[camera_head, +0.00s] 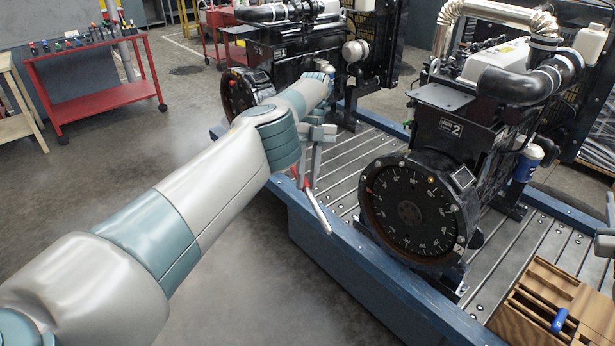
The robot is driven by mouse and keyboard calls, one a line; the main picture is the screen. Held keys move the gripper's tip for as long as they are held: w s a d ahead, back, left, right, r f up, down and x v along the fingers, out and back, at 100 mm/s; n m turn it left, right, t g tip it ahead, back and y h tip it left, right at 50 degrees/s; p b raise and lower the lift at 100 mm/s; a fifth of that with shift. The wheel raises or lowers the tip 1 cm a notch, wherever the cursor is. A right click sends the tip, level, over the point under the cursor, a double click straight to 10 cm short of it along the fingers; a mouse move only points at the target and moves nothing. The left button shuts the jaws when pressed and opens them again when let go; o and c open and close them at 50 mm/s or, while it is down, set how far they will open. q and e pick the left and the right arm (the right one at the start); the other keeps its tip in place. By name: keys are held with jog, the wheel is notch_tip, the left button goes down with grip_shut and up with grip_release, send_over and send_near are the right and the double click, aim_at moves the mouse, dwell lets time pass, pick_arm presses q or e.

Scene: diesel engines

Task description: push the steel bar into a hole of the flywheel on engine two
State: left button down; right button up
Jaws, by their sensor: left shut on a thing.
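The steel bar (318,211) is a thin grey rod that hangs tilted below my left gripper (305,180), its lower end towards the front right. My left gripper is shut on the bar near its upper part, where red shows. The flywheel (411,212) is a dark disc with several small holes around its rim, on the front of engine two (468,133), which bears a "2" label. The bar is left of the flywheel and apart from it. A grey part at the right edge seems to be my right gripper (606,228), cut off by the frame.
A blue-edged slotted bed (335,250) carries the engines. Another engine (290,65) stands behind my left arm. A wooden box (520,325) with a blue-handled tool (559,321) lies at front right. A red cart (100,97) stands at back left.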

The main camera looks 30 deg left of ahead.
pick_arm(q)
jog(key=shift+f, duration=0.15)
jog(key=shift+s+f+n, duration=0.1)
jog(key=shift+n, duration=0.2)
jog(key=shift+a+f+n+h, duration=0.25)
jog(key=shift+f+n+h, duration=0.35)
jog(key=shift+n, duration=0.3)
jog(key=shift+a+f+n+t, duration=0.1)
jog(key=shift+f+n+t, duration=0.2)
jog(key=shift+n, duration=0.1)
